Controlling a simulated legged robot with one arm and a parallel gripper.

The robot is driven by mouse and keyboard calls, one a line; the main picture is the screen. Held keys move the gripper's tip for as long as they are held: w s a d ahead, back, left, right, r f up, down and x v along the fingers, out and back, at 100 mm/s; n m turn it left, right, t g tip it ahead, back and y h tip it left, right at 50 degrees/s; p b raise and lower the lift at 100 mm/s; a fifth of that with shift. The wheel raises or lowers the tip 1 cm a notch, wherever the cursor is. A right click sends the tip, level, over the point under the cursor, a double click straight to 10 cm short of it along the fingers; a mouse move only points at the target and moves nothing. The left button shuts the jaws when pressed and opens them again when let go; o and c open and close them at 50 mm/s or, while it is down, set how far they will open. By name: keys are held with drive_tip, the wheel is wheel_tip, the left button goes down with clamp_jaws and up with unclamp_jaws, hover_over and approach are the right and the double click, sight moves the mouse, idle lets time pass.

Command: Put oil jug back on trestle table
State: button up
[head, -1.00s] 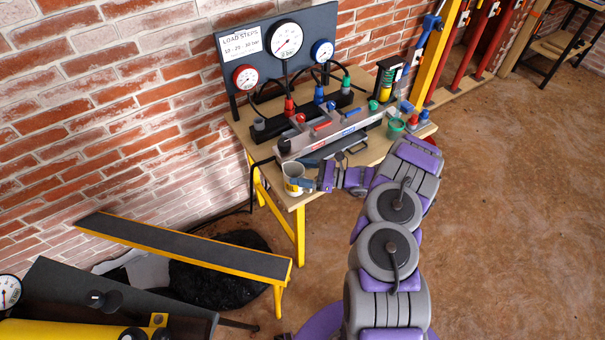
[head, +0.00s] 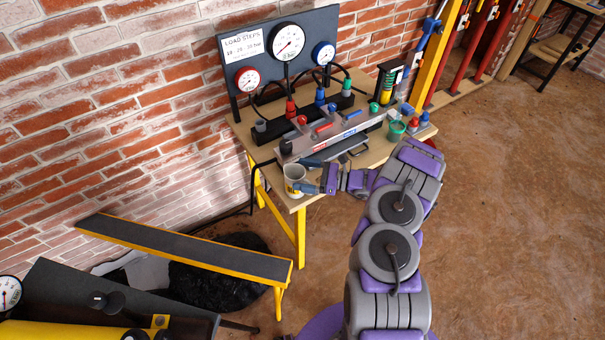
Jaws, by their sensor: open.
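A white jug (head: 293,174) with a yellow patch low on its side stands upright at the near left corner of the wooden trestle table (head: 309,198); I take it for the oil jug. My gripper (head: 304,176) reaches in from the right at the jug's height. Its jaws are open, with one finger at the jug's far side and one at its near right side. I cannot tell whether either finger touches the jug. Part of the jug's right side is hidden by the fingers.
A green cup (head: 396,129) stands at the right end. A low yellow-legged bench (head: 185,246) is at the left. The brown floor at the right is clear.

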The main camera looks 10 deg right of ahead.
drive_tip(key=p+v, duration=0.2)
drive_tip(key=v, duration=0.9)
drive_tip(key=a+r+n+g, duration=0.6)
drive_tip(key=a+r, duration=0.4)
drive_tip(key=r, duration=0.3)
drive_tip(key=s+a+r+n+g+h, duration=0.3)
drive_tip(key=s+a+r+n+g, duration=0.2)
drive_tip(key=s+a+r+n, duration=0.35)
drive_tip(key=s+a+r+n+g+h, duration=0.1)
drive_tip(key=s+r+n+h, duration=0.15)
drive_tip(key=s, duration=0.55)
drive_tip(key=s+a+r+n+g+h, duration=0.1)
drive_tip(key=s+a+r+n+h, duration=0.2)
drive_tip(key=s, duration=0.4)
drive_tip(key=s+d+r+n+t+h, duration=0.1)
drive_tip(key=s+d+n+t+h, duration=0.2)
drive_tip(key=s+d+h, duration=0.5)
drive_tip(key=s+d, duration=0.2)
drive_tip(key=s, duration=0.4)
drive_tip(key=shift+d+t, duration=0.15)
drive_tip(key=shift+t, duration=0.15)
